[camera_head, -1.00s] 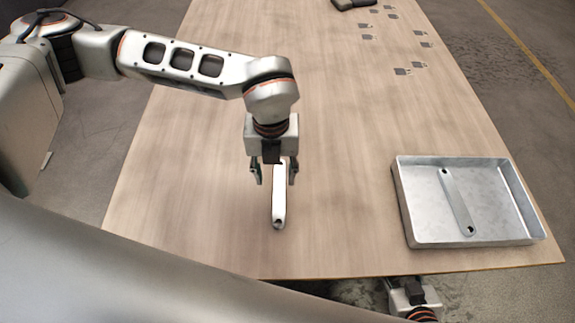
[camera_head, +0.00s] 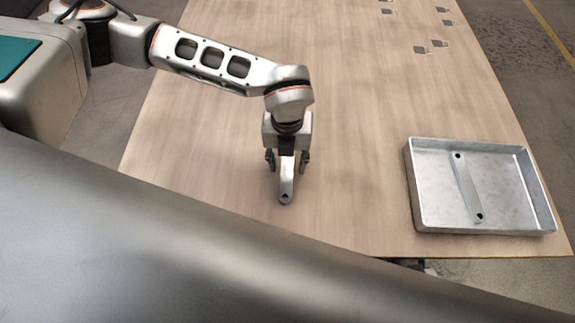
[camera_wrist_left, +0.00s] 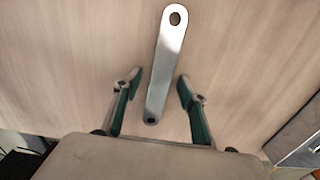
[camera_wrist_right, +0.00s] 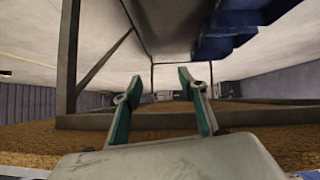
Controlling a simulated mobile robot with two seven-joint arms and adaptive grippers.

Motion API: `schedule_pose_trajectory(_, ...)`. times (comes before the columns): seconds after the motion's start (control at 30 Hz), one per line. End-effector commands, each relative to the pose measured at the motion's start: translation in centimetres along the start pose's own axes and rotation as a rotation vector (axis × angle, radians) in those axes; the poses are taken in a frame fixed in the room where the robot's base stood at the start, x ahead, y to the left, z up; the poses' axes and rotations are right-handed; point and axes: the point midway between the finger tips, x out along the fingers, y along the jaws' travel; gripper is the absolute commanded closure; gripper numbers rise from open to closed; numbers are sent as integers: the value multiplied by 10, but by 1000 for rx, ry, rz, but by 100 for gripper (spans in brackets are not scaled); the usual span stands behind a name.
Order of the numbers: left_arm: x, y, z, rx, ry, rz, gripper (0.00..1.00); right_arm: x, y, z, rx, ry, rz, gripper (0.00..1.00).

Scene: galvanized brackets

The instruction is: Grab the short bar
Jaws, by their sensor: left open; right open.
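A short metal bar (camera_head: 286,186) with a hole at each end lies on the wooden table. In the left wrist view the bar (camera_wrist_left: 166,62) runs between the two fingers. My left gripper (camera_head: 287,160) is open, its fingers on either side of the bar and apart from it. It also shows in the left wrist view (camera_wrist_left: 158,85). Part of the bar is hidden under the gripper in the head view. My right gripper (camera_wrist_right: 159,78) is open and empty in the right wrist view. A second bar (camera_head: 468,188) lies in the metal tray (camera_head: 486,230).
The tray stands at the table's right front corner. Several small brackets (camera_head: 421,49) lie at the back right of the table (camera_head: 350,130). The table between the left gripper and the tray is clear.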

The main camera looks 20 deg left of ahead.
Motion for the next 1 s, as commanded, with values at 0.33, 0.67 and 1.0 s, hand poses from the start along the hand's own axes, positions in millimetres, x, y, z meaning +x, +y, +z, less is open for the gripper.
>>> schedule_pose_trajectory(0.33,-1,0,0,0,-1,-1,100,0,1,2,0,-4,1,59)
schedule_pose_trajectory(0.67,-15,-1,2,-1,-4,-3,100,-4,-2,8,3,-16,-3,59)
schedule_pose_trajectory(1.0,-78,-1,1,0,-5,-3,100,-6,-5,4,9,-14,-10,59)
